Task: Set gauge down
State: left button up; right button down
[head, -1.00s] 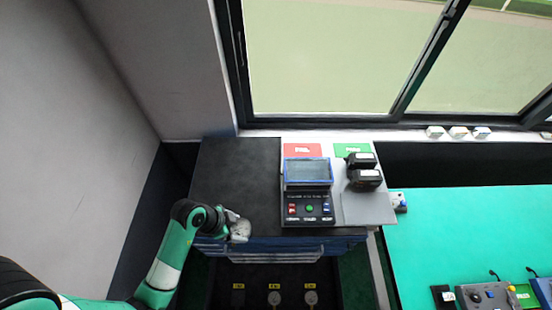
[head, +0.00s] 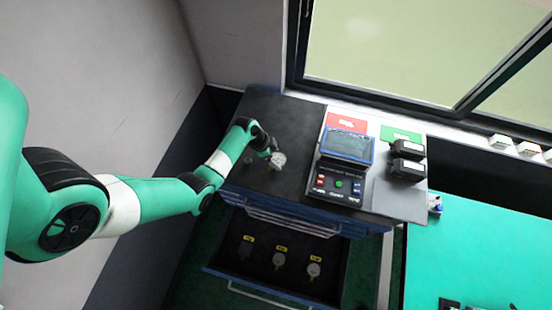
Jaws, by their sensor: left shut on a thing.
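A small round gauge with a pale face (head: 279,159) is at the tip of my left gripper (head: 272,155). The gripper is shut on it, over the black top of the drawer cabinet (head: 268,112), left of the tester with a screen. I cannot tell whether the gauge touches the cabinet top. My right gripper is not in view.
The tester (head: 345,162) stands right of the gauge, with red (head: 346,121) and green (head: 400,135) cards and black blocks (head: 406,160) beyond it. An open drawer (head: 236,272) below holds gauges by yellow labels. The black cabinet top around the gauge is mostly clear.

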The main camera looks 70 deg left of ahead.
aim_at(276, 161)
pick_arm(q)
jog(key=shift+w+a+f, duration=0.15)
jog(key=shift+a+f, duration=0.05)
jog(key=shift+f, duration=0.15)
jog(key=shift+f+b, duration=0.65)
jog(key=shift+f, duration=0.75)
jog(key=o, duration=1.3)
jog(key=shift+f, duration=0.15)
jog(key=p+v, duration=0.4)
jog(key=v, duration=0.8)
jog(key=shift+r, duration=0.2)
